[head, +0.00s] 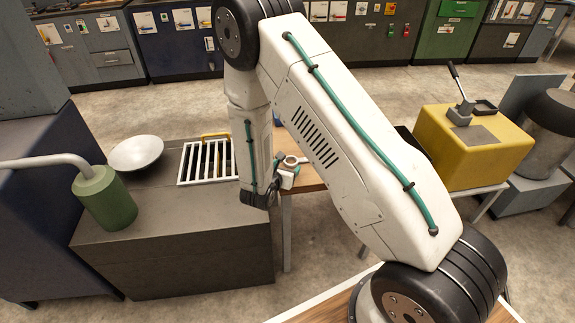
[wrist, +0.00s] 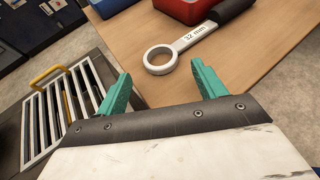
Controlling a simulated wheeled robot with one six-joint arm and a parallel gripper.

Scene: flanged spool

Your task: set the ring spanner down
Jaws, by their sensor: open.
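The ring spanner (wrist: 185,42) lies on the wooden table (wrist: 260,60) in the wrist view. It is pale grey, marked "32 mm", with a ring end towards my gripper and a dark handle at the upper right. My gripper (wrist: 160,88) is open, its two green fingers apart with nothing between them. The ring is just beyond the fingertips, apart from them. In the head view the ring end (head: 291,160) shows small beside my gripper, and my arm hides most of the table.
A red container (wrist: 180,8) and a blue one (wrist: 122,6) stand behind the spanner. A white slatted rack (head: 208,162) with a yellow handle sits left of the table, beside a white bowl (head: 136,153) and a green canister (head: 104,198). Bare wood lies right of the spanner.

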